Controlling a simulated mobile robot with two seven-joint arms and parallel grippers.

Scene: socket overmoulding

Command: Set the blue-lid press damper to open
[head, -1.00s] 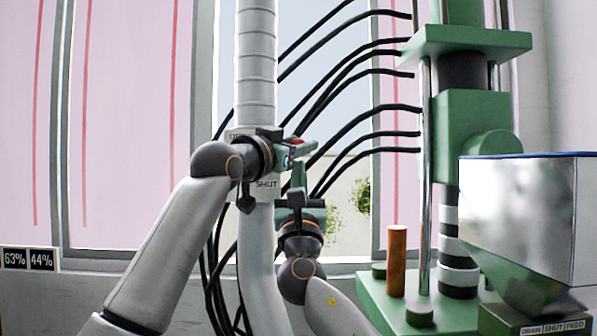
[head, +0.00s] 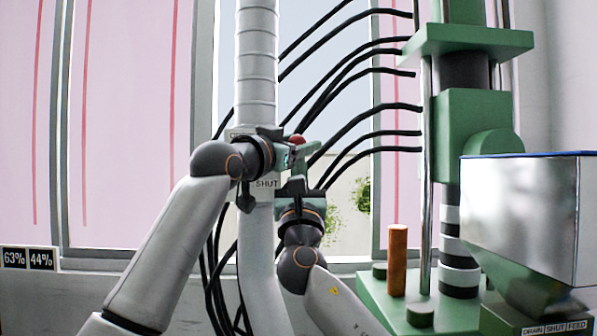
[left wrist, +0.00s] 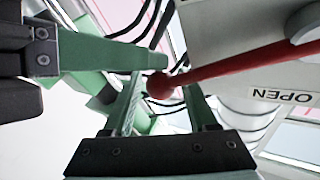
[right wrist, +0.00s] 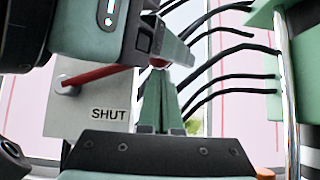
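The damper's red lever (right wrist: 105,77) comes out of a grey plate (right wrist: 75,115) on the pipe, between the OPEN label (left wrist: 283,95) and the SHUT label (right wrist: 109,114). In the right wrist view it slopes slightly up to the right. Its red ball knob (left wrist: 160,85) also shows in the head view (head: 298,140). My left gripper (head: 291,154) is open, with its fingers either side of the knob in the left wrist view; contact cannot be told. My right gripper (right wrist: 160,72) is below, pointing up, its fingers together and its tips close to the knob.
A green press (head: 470,115) stands at the right, with a blue-rimmed metal hopper (head: 530,210) in front. An orange cylinder (head: 397,260) stands on its base. Black hoses (head: 350,115) run behind my grippers. My two grippers are very close together.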

